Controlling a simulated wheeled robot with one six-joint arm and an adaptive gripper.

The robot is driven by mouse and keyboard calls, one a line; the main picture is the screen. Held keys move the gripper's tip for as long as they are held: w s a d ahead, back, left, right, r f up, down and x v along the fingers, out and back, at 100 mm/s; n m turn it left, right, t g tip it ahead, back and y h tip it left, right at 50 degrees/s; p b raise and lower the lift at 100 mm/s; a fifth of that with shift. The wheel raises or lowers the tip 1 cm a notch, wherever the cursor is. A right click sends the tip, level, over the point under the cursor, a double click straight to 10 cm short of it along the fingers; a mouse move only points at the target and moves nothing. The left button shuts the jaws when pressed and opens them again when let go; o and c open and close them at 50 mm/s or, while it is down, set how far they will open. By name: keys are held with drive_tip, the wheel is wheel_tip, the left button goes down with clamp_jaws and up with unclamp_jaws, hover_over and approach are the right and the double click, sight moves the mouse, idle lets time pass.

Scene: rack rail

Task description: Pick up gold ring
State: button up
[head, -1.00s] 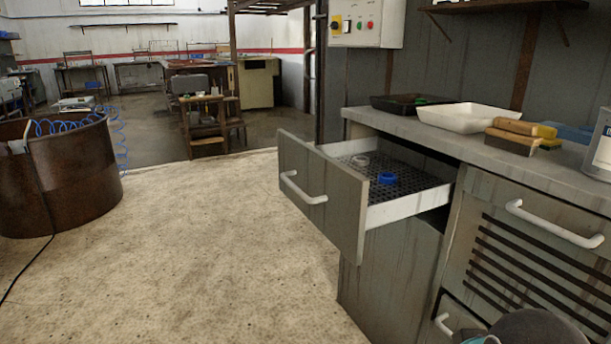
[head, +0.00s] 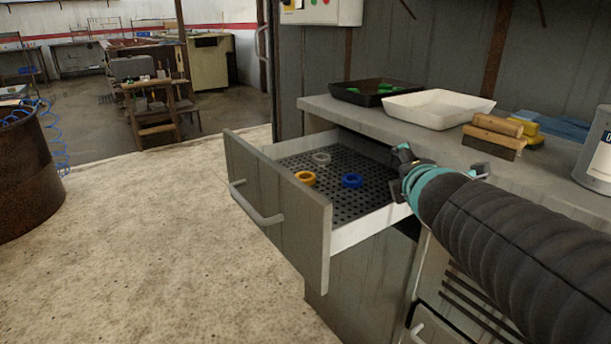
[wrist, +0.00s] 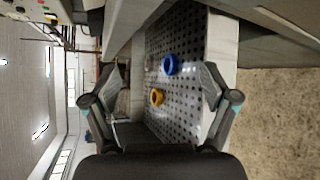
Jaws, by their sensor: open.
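The gold ring (head: 305,178) lies flat on the dark perforated mat inside the open drawer (head: 280,208), near its front panel. It also shows in the wrist view (wrist: 157,97), between my gripper's fingers and beyond them. A blue ring (head: 352,180) lies to its right and a grey ring (head: 321,158) lies behind it. My gripper (wrist: 161,90) is open and empty. In the head view it is at the drawer's right side, partly hidden by my arm, and apart from the rings.
The counter (head: 345,118) stands above and behind the drawer. It holds a black tray (head: 350,97) with green items, a white tray (head: 437,122), a wooden-handled brush (head: 495,135) and a white container (head: 597,160). Open floor lies left of the drawer.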

drive_tip(key=w+a+n+g+y, duration=0.1)
drive_tip(key=w+a+n+y, duration=0.1)
drive_tip(key=n, duration=0.5)
drive_tip(key=w+a+f+n+y, duration=0.1)
drive_tip(key=w+a+n+y, duration=0.1)
drive_tip(key=n, duration=0.4)
drive_tip(key=w+a+f+n+g+y, duration=0.1)
drive_tip(key=w+a+n+y, duration=0.1)
drive_tip(key=a+n+y, duration=0.2)
drive_tip(key=shift+w+a+f+n+g, duration=0.15)
drive_tip(key=shift+a+n, duration=0.4)
drive_tip(key=shift+n, duration=0.35)
drive_tip(key=shift+w+a+f+n+g, duration=0.15)
drive_tip(key=shift+a+n, duration=0.4)
drive_tip(key=shift+n, duration=0.35)
drive_tip(key=shift+s+a+f+n+y, duration=0.1)
drive_tip(key=shift+a+f+n+y, duration=0.15)
drive_tip(key=shift+n, duration=0.25)
drive_tip(key=shift+a+f+g, duration=0.15)
drive_tip(key=shift+a+g, duration=0.05)
drive_tip(key=shift+g, duration=0.1)
approach(301, 176)
drive_tip(key=shift+w+a, duration=0.25)
drive_tip(key=shift+w, duration=0.45)
drive_tip(key=shift+f+b+x, duration=0.15)
drive_tip(key=shift+b+x, duration=0.05)
drive_tip(key=shift+x, duration=1.1)
drive_tip(key=shift+f+b+x, duration=0.15)
drive_tip(key=shift+x, duration=1.2)
drive_tip(key=shift+s, duration=0.15)
